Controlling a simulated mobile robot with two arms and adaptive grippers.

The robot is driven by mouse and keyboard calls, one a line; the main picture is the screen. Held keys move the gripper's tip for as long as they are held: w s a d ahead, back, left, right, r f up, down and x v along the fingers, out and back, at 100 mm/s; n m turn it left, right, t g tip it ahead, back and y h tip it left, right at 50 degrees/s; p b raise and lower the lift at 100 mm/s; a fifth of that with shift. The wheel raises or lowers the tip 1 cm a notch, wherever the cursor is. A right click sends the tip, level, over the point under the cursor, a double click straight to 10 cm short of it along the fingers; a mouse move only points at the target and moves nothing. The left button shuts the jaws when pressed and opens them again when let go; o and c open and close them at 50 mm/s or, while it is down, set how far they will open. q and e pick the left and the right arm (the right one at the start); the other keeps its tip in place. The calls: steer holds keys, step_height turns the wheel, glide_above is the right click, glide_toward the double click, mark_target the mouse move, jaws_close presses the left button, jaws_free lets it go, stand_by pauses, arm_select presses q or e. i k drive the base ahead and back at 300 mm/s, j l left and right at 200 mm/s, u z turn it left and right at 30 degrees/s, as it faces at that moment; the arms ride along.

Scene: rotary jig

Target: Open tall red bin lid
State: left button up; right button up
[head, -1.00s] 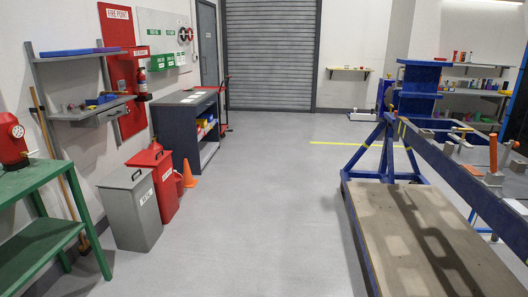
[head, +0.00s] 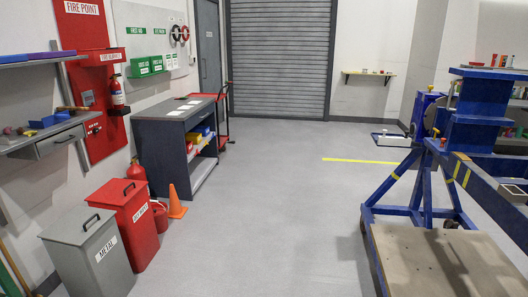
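The tall red bin (head: 137,229) stands on the floor at the left in the head view. Neither of my grippers shows in the view.
A red extinguisher (head: 137,178), a red bucket (head: 160,215) and an orange cone (head: 176,203) stand behind the red bin. A dark cabinet (head: 168,150) is beyond them. The blue jig frame (head: 419,212) is at the right. The grey floor (head: 265,225) between is clear.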

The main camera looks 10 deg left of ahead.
mark_target(118, 192)
steer(key=i+u, duration=0.15)
steer(key=i, duration=0.5)
steer(key=i+u, duration=0.15)
steer(key=i, duration=0.45)
steer(key=i+l+u, duration=0.15)
steer(key=i, duration=0.5)
